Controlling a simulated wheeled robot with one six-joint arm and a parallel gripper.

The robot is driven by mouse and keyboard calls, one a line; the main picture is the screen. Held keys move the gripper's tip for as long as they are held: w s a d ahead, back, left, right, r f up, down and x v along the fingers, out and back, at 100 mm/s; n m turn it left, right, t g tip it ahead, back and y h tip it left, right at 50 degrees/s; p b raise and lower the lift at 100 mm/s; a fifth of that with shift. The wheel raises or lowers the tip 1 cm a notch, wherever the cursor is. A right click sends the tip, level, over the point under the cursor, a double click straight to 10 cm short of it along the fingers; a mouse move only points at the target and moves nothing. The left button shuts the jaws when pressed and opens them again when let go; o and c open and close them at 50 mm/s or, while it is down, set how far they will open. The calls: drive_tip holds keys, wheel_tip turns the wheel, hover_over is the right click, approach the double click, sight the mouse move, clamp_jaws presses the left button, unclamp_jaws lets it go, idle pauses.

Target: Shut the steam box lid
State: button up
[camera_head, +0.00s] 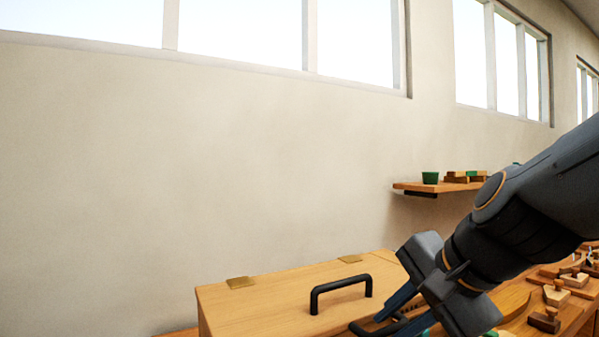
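The steam box (225,315) is a pale wooden box at the lower middle, cut off by the bottom edge. Its lid (275,300) lies flat or nearly flat on top; whether a gap is left at the front is hidden. Two brass hinges show along its back edge, and a black handle (341,284) stands on it. My gripper (398,314) points down and left at the box's right front. Its two fingers look apart, with no object seen held between them.
A wall shelf (420,188) at the right holds a green cup (430,177) and wooden blocks. Several wooden tools (555,293) lie on the bench right of my arm. The wall behind the box is bare, with windows above.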

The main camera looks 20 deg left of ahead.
drive_tip(key=p+v, duration=0.7)
drive_tip(key=p, duration=0.1)
drive_tip(key=shift+p, duration=0.4)
idle(0.4)
idle(0.8)
drive_tip(key=s+d+f+n+g+h, duration=0.2)
drive_tip(key=d+f+n+h, duration=0.1)
drive_tip(key=d+f, duration=0.7)
drive_tip(key=s+d+f+n+g+h, duration=0.2)
drive_tip(key=d+f+n, duration=0.3)
drive_tip(key=d+f, duration=0.4)
drive_tip(key=shift+s+d+f+h, duration=0.35)
drive_tip(key=shift+s+d+h, duration=0.05)
drive_tip(key=shift+s+h, duration=0.25)
drive_tip(key=shift+o, duration=0.5)
